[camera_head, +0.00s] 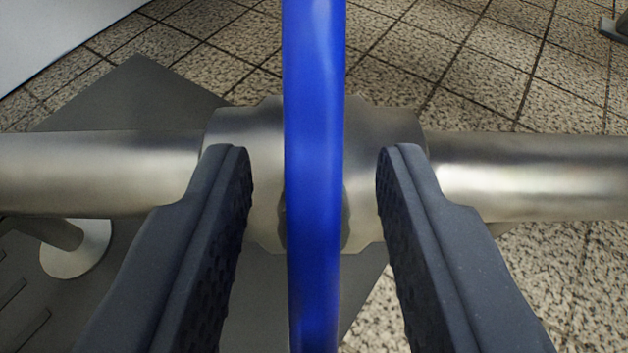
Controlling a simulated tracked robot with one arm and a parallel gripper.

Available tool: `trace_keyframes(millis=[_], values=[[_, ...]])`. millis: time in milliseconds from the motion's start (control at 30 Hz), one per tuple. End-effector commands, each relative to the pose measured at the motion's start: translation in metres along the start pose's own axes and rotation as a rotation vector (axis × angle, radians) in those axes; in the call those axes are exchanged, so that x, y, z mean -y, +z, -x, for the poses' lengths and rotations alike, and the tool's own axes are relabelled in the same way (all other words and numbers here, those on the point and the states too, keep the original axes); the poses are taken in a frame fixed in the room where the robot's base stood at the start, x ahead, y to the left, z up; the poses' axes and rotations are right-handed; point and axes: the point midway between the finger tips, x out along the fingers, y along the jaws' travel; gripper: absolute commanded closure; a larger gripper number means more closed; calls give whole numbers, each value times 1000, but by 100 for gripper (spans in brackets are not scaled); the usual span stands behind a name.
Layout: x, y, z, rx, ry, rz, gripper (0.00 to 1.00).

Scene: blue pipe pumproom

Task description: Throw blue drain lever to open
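The blue drain lever (314,130) runs as a narrow upright bar through the middle of the view, from the top edge to the bottom edge. Behind it is a metal valve body (385,140) on a horizontal pipe. My gripper (313,165) is open, with one dark finger on each side of the lever. A clear gap shows between the lever and each finger, so neither finger appears to touch it. The ends of the lever are outside the view.
The steel pipe (540,175) crosses the whole view behind my fingers. A grey plate (130,100) lies below it at the left, with a round metal foot (78,252) on it. Tiled floor (480,75) lies beyond, and a pale panel (60,30) fills the upper left corner.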

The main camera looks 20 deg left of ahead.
Motion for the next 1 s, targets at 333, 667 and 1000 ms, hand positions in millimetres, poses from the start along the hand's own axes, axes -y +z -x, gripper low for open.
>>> trace_keyframes(millis=[333,667,1000], values=[[0,0,0,1,0,0,100],[0,1,0,2,-8,21,100],[-1,3,1,7,-71,175,100]])
